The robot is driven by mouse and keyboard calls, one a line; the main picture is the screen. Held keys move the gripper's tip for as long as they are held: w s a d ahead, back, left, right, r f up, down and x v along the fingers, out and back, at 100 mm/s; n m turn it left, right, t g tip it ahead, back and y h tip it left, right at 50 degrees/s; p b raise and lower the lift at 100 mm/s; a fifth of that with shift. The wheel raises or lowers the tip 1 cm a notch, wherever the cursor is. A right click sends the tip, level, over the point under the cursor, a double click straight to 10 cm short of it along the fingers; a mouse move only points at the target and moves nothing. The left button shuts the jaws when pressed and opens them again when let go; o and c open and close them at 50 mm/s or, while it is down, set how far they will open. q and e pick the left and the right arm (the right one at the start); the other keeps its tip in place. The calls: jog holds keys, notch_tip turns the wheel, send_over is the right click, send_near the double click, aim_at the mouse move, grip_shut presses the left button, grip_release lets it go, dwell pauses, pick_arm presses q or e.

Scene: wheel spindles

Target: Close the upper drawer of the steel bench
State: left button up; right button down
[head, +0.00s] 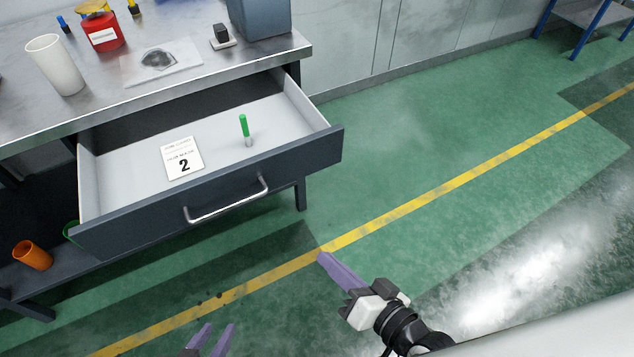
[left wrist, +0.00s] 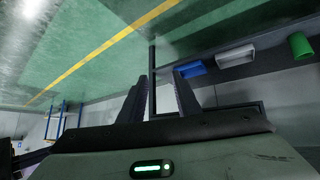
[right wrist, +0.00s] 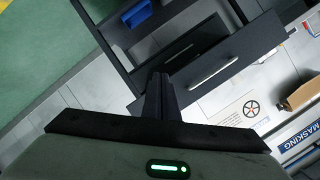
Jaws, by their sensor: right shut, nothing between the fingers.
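The upper drawer (head: 235,192) of the steel bench (head: 200,72) stands pulled out in the head view, with a silver bar handle (head: 228,200) on its dark front. Inside lie a white card marked 2 (head: 184,158) and a green-capped tube (head: 245,130). My right gripper (head: 325,260) is shut and empty, in front of the drawer and to the lower right of its handle, apart from it. My left gripper (head: 219,328) is at the bottom edge, below the drawer front; its fingers are spread and empty in the left wrist view (left wrist: 162,85).
On the bench top are a white cup (head: 55,65), a red container (head: 101,32) and a blue-grey box (head: 260,18). An orange cup (head: 33,255) sits on the lower shelf. The green floor right of the bench is clear. The right wrist view shows a dark drawer front with a handle (right wrist: 213,70).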

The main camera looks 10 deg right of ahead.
jog(key=w+r+m+t+b, duration=0.3)
jog(key=w+r+m+t, duration=0.1)
jog(key=m, duration=0.5)
jog(key=m+h+p, duration=0.1)
jog(key=m, duration=0.1)
send_near(294, 167)
jog(key=x, duration=0.6)
jog(key=shift+w+a+f, duration=0.1)
jog(key=shift+w+f, duration=0.05)
jog(key=shift+w, duration=0.15)
